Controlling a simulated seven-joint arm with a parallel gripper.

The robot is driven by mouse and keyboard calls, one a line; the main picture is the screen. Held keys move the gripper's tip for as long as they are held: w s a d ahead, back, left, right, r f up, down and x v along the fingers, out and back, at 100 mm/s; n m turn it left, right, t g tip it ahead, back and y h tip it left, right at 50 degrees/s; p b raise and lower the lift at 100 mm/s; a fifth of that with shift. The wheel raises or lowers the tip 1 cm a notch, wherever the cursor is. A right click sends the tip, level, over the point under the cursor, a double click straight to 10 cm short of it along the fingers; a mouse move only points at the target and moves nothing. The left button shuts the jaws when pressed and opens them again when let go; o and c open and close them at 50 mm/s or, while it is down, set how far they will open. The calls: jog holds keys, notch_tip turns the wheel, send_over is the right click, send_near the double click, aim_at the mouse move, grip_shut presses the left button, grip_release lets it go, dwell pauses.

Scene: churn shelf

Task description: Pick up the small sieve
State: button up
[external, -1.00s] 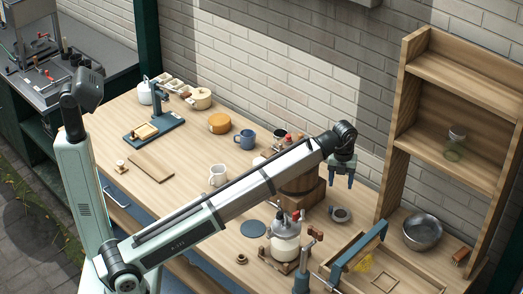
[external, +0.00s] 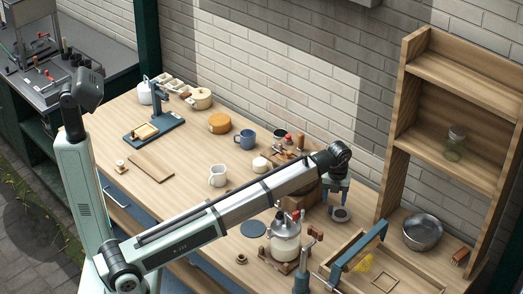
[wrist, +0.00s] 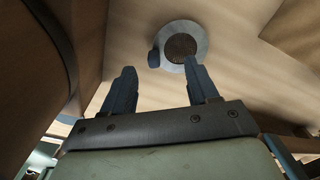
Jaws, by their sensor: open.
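The small sieve (external: 340,215) lies on the wooden table, right of the wooden barrel. In the wrist view it shows as a pale round ring with a dark mesh centre (wrist: 181,46) and a small blue-grey knob or handle at its left. My gripper (external: 338,201) is open, pointing down just above the sieve. In the wrist view my two fingers (wrist: 158,78) stand apart with nothing between them. The sieve is beyond the fingertips, more toward the right finger, whose tip overlaps its lower rim. I cannot tell the exact height left between them.
The wooden barrel (wrist: 40,60) stands close on the left in the wrist view. A glass jar with a red-handled top (external: 286,240) stands in front. A blue-handled wooden frame (external: 345,262) and a metal bowl (external: 422,232) are to the right, by the shelf (external: 392,165).

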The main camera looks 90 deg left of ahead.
aim_at(332, 207)
notch_tip(332, 207, down, 5)
jog(key=shift+s+r, duration=0.1)
jog(key=shift+s, duration=0.05)
jog(key=shift+c, duration=0.2)
grip_shut()
dwell(0.4)
jog(key=shift+r, duration=0.1)
